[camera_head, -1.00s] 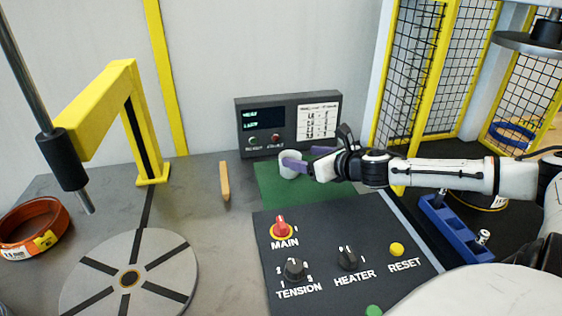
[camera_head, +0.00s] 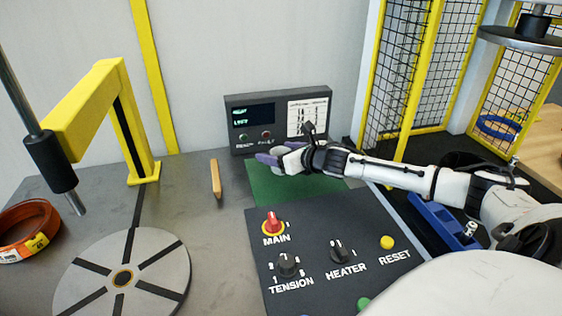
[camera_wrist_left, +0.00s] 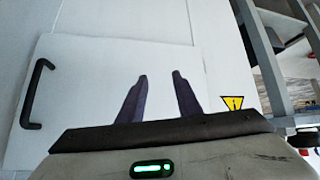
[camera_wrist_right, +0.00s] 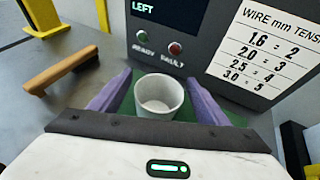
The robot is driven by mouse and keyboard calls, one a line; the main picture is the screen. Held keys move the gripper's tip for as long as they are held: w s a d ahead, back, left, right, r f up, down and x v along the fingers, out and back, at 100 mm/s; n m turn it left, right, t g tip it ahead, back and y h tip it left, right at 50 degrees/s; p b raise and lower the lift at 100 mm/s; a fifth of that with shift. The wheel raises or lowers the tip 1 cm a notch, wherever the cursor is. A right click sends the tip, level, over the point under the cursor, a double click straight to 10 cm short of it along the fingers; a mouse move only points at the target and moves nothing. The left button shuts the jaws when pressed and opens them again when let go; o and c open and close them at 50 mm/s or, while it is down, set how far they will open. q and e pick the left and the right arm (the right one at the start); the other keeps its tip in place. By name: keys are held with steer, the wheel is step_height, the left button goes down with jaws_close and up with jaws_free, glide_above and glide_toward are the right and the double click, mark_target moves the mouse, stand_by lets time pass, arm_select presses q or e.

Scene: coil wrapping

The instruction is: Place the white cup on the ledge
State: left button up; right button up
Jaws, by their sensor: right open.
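The white cup (camera_wrist_right: 159,97) stands upright and empty on the green mat (camera_wrist_right: 185,132), in front of the control box, in the right wrist view. My right gripper (camera_wrist_right: 158,82) is open, with one purple finger on each side of the cup; whether they touch it I cannot tell. In the head view my right gripper (camera_head: 272,157) is over the mat's back left part, and the cup is largely hidden by it. My left gripper (camera_wrist_left: 160,77) is open and empty, facing a white panel in the left wrist view. I cannot tell which surface is the ledge.
The control box (camera_head: 275,102) stands behind the mat. The switch panel (camera_head: 325,245) is in front. A round slotted disc (camera_head: 150,258), a yellow arm post (camera_head: 130,130) and an orange coil (camera_head: 35,222) occupy the left.

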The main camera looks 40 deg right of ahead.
steer(key=shift+x, duration=1)
steer(key=shift+w, duration=0.25)
steer(key=c, duration=1.2)
